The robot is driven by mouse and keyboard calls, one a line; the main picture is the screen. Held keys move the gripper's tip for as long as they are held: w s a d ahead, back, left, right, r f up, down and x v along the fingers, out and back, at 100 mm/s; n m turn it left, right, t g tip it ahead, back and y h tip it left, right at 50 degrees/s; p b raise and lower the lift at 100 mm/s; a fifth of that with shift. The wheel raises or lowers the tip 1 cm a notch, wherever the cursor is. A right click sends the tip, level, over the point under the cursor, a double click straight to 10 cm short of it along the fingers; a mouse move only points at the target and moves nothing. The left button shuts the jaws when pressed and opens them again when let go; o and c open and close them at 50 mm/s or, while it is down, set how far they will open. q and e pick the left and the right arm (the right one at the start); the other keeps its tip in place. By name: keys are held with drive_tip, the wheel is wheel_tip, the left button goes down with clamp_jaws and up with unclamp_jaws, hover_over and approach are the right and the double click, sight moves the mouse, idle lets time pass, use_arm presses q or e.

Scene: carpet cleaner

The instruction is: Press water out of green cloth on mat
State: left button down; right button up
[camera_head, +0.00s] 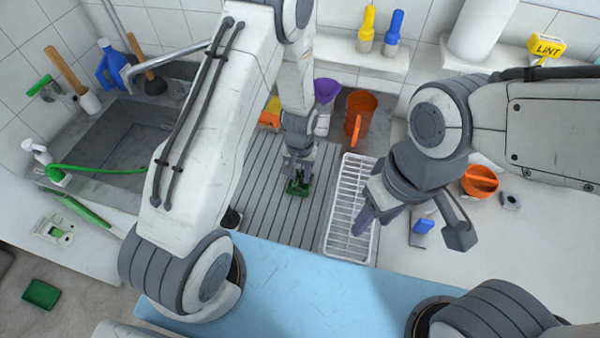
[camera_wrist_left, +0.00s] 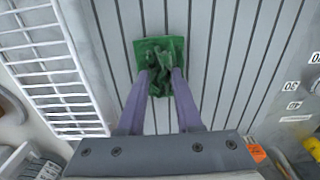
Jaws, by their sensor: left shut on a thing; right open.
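The green cloth (camera_head: 297,188) lies bunched on the grey ridged mat (camera_head: 262,205). My left gripper (camera_head: 299,181) reaches down onto it from above and is shut on it. In the left wrist view the cloth (camera_wrist_left: 150,48) is crumpled in the middle between the purple fingertips (camera_wrist_left: 160,75), with its flatter edges spread on the mat (camera_wrist_left: 222,50). I cannot tell how wet the cloth is. My right gripper (camera_head: 372,213) is open and empty, above the right side of the white rack.
A white wire rack (camera_head: 347,190) stands right beside the mat. An orange jug (camera_head: 358,112) and a purple funnel (camera_head: 326,90) stand behind. A sink (camera_head: 110,135) is at the left. A blue-handled tool (camera_head: 424,226) and an orange bowl (camera_head: 480,180) lie on the right counter.

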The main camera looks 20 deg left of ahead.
use_arm(q)
drive_tip(key=shift+f+b, duration=0.45)
drive_tip(key=shift+f, duration=0.1)
idle(1.8)
drive_tip(key=shift+r+p, duration=2.75)
drive_tip(key=shift+r, duration=0.85)
drive_tip(key=shift+f, duration=0.1)
